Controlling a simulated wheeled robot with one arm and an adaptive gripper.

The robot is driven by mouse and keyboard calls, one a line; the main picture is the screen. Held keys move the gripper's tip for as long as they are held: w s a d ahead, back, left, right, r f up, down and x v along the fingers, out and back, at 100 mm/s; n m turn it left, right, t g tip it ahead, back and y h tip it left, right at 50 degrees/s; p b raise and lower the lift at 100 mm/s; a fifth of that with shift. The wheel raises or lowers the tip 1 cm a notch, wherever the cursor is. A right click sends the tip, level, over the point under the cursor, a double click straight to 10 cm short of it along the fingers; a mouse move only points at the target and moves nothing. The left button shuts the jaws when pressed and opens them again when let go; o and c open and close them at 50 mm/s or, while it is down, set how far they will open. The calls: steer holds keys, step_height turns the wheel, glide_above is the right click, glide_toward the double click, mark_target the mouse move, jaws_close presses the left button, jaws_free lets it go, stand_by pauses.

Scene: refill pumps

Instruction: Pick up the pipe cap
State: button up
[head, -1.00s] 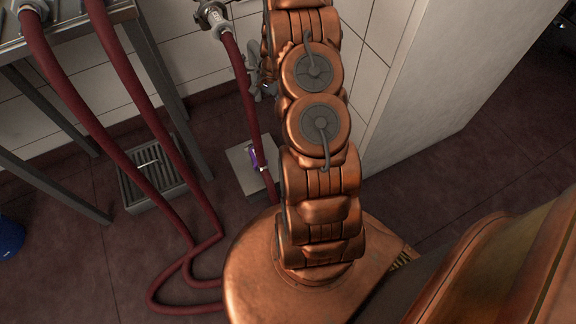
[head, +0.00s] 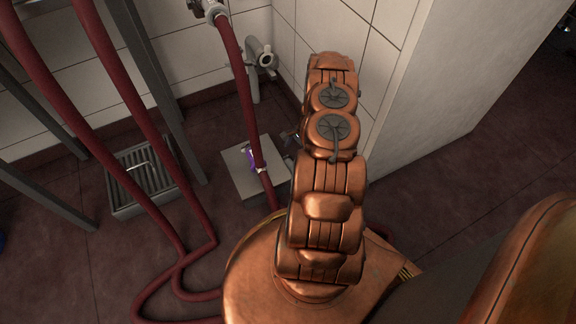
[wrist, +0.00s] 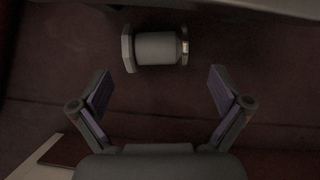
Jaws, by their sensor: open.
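A grey cylindrical piece with a wider flange at its left end and a shiny ring at its right, apparently the pipe cap (wrist: 156,48), lies on its side on the dark red floor in the wrist view. My gripper (wrist: 161,78) is open and empty, its fingers spread wide. The cap is just beyond the fingertips, roughly centred between them and not touched. In the head view my arm hides the cap and most of the gripper.
A pale slab (head: 240,184) stands on the floor left of my arm, with a red hose (head: 240,95) passing over it. A capped grey wall pipe (head: 253,80), a floor drain grate (head: 150,205) and a white wall block (head: 450,90) are nearby.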

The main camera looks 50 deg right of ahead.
mark_target(291, 163)
steer(key=b+x, duration=0.1)
steer(key=x, duration=0.3)
steer(key=b+x, duration=0.1)
steer(key=x, duration=0.1)
steer(key=shift+s+a+r+b, duration=0.1)
steer(key=shift+s+a+b, duration=0.05)
steer(key=shift+s+b, duration=0.2)
steer(key=shift+w+a+f, duration=0.15)
steer(key=shift+f, duration=0.3)
steer(key=shift+r, duration=0.15)
steer(key=c, duration=1.4)
